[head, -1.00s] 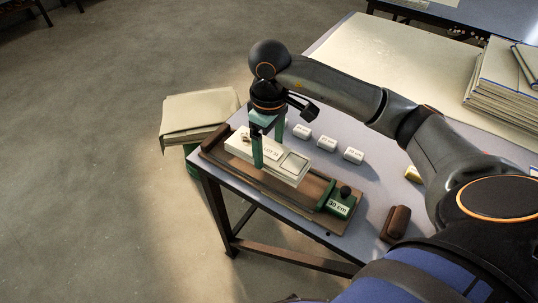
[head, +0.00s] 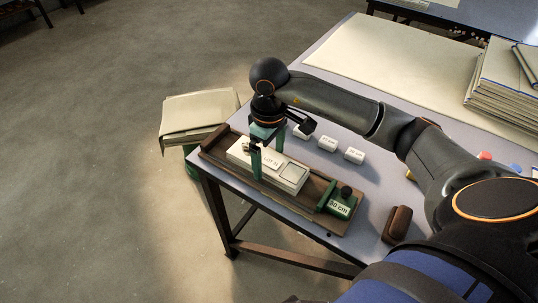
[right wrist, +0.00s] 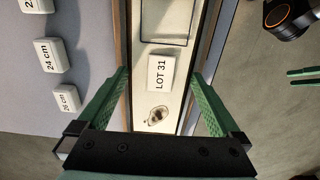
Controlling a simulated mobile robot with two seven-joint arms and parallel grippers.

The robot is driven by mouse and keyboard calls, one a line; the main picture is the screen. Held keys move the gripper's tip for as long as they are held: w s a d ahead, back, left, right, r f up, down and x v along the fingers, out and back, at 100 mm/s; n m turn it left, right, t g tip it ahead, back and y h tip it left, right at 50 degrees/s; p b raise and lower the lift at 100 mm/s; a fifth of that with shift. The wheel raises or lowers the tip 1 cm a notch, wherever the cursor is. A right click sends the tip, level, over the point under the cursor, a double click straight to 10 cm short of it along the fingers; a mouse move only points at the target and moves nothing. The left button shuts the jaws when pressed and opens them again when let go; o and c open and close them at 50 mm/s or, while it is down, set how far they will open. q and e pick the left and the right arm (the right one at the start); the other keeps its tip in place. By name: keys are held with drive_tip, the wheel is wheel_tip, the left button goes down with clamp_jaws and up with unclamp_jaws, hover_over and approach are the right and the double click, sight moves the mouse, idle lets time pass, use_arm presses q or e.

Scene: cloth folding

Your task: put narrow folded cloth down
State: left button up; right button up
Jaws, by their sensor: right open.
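The narrow folded cloth (head: 239,153) is a long pale strip lying along the brown wooden tray (head: 210,143) on the table. It carries a white "LOT 31" label and a grey-framed square window; the cloth also shows in the right wrist view (right wrist: 185,75). My right gripper (head: 268,151) is above the cloth, pointing down. Its green fingers stand open on either side of the cloth, as the right wrist view (right wrist: 160,75) shows. Two green bars, perhaps my left gripper (right wrist: 303,78), show at that view's right edge; their opening is unclear.
A green "30 cm" stop (head: 340,205) sits at the tray's near end. White size blocks (head: 354,156) and a brown block (head: 397,224) lie beside the tray. A beige cloth pile (head: 200,112) stands beyond the table's left edge. A cloth stack (head: 500,95) is at right.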

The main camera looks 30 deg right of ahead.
sight(269, 160)
drive_tip(key=shift+r, duration=0.6)
wheel_tip(269, 160, up, 11)
drive_tip(key=p, duration=0.2)
